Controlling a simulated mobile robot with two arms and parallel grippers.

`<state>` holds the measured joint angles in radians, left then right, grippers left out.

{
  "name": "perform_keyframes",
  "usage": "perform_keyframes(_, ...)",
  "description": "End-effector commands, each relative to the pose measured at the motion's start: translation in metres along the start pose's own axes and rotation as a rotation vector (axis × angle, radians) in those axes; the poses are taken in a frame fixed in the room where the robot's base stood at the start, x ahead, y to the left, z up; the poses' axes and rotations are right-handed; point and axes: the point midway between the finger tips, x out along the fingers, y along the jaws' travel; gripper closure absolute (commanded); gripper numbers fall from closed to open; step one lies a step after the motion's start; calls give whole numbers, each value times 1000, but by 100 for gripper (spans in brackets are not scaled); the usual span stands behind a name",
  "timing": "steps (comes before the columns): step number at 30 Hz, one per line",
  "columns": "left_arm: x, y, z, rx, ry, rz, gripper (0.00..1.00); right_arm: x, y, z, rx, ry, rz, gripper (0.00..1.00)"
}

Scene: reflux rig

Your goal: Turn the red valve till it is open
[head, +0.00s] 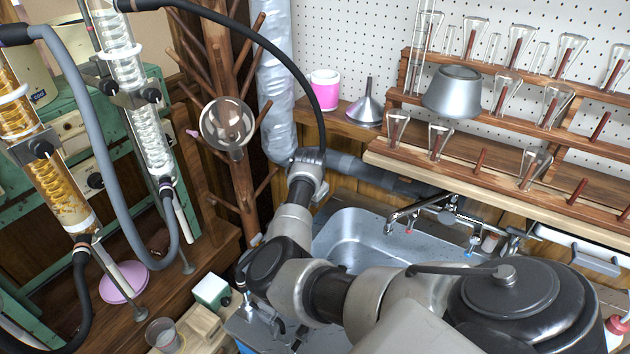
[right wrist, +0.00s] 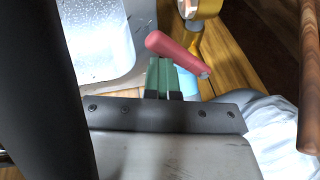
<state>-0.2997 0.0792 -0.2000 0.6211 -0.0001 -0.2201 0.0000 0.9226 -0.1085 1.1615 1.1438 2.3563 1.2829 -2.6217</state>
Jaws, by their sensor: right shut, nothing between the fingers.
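The red valve handle (right wrist: 176,53) shows in the right wrist view as a short lever slanting down to the right, beside a brass-coloured fitting (right wrist: 207,8). My right gripper (right wrist: 158,65) has its green fingers shut and empty, their tips just below the handle in the picture. I cannot tell whether they touch it. In the head view my right arm reaches across the sink, and its fingertips cannot be made out. I do not see the red handle in the head view. My left gripper is not in view.
The metal sink (head: 345,225) lies under my right arm. Glass condensers (head: 150,140) with hoses stand left. Shelves of glassware (head: 500,165) are at right.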

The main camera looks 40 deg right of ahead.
Motion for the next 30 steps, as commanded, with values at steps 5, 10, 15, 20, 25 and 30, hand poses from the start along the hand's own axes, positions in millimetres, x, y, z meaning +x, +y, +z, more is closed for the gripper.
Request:
perform_keyframes(5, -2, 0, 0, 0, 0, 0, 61, 17, 5, 28, -11, -41, 36, 100)
perform_keyframes(10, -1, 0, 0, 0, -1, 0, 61, 17, -3, 39, -11, -42, 35, 100)
perform_keyframes(15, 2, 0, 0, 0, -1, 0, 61, 18, -13, 48, -11, -41, 36, 100)
perform_keyframes(20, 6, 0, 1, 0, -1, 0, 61, 20, -23, 55, -11, -42, 34, 100)
perform_keyframes(25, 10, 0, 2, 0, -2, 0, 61, 20, -32, 58, -9, -42, 33, 100)
perform_keyframes(30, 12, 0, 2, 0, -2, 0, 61, 20, -35, 60, -9, -43, 34, 100)
